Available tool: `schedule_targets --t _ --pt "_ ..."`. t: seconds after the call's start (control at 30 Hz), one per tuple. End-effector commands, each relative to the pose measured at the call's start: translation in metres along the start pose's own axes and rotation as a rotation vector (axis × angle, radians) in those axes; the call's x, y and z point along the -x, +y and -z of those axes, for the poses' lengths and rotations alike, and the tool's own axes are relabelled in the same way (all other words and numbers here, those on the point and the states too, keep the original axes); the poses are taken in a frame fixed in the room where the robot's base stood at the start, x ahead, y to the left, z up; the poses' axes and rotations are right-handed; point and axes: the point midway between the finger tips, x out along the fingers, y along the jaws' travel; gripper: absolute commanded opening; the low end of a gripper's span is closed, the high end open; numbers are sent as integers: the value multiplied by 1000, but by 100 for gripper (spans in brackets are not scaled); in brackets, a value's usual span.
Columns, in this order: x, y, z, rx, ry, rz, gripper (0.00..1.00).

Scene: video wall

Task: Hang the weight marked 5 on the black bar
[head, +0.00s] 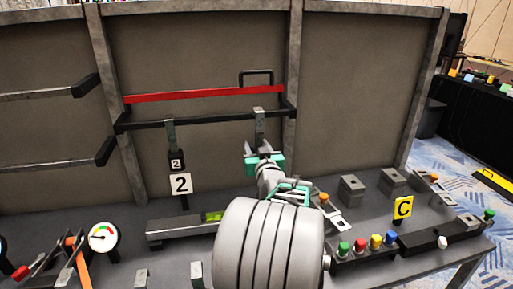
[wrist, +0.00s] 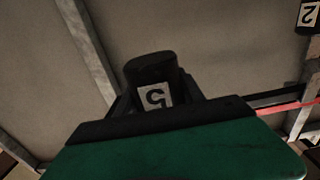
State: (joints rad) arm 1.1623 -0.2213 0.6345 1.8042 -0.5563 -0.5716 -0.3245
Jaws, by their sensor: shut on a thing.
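The black bar (head: 215,119) runs across the panel below a red bar (head: 200,95). The weight marked 5 shows upside down in the wrist view (wrist: 153,92), a dark block with a white label, between my gripper's fingers. In the head view its grey hook (head: 259,122) overlaps the right part of the black bar, its top just above it; I cannot tell whether the bar bears it. My gripper (head: 263,163), with green finger parts, is shut on this weight just below the bar. My gripper and arm hide most of its body in the head view.
The weight marked 2 (head: 180,183) hangs from the bar's left part by its hook. A black handle (head: 256,76) stands out above the red bar.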

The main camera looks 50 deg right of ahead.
Motion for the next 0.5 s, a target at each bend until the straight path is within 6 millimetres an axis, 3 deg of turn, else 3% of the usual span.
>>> schedule_targets --t 0.03,0.5 --pt "-4 -1 7 2 7 2 0" --pt "-42 -1 6 1 7 2 0"
